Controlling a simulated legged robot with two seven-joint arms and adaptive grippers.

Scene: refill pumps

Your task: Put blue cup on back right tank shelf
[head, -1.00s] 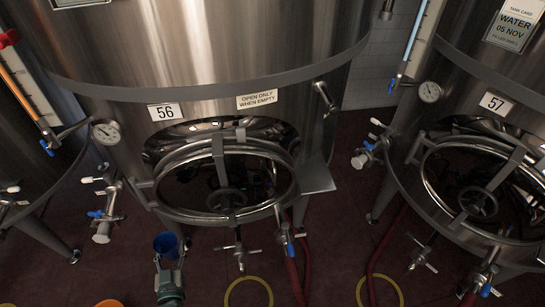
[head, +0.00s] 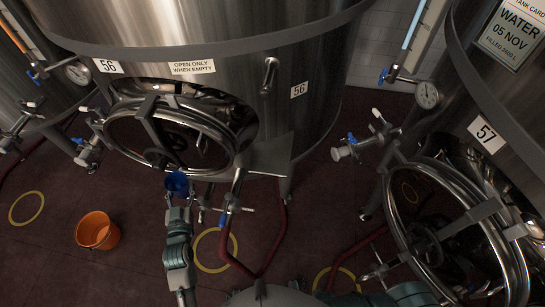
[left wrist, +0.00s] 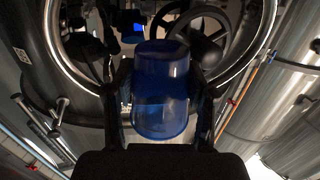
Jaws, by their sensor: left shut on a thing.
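The blue cup (head: 177,184) is in my left gripper (head: 179,197), in front of tank 56 and just below its round hatch. In the left wrist view the translucent blue cup (left wrist: 161,92) sits between the two dark fingers (left wrist: 163,105), which are shut on it. A small metal shelf (head: 270,155) juts from the right side of tank 56, to the right of and farther back than the cup. Nothing shows on the shelf. My right gripper is not in view.
Tank 56's hatch (head: 115,136) and a blue-handled valve (head: 229,207) are close to the gripper. An orange bucket (head: 97,230) stands on the floor at left. Tank 57's open-looking round hatch (head: 398,205) is at right. Red hoses (head: 274,240) and yellow floor rings (head: 205,257) lie below.

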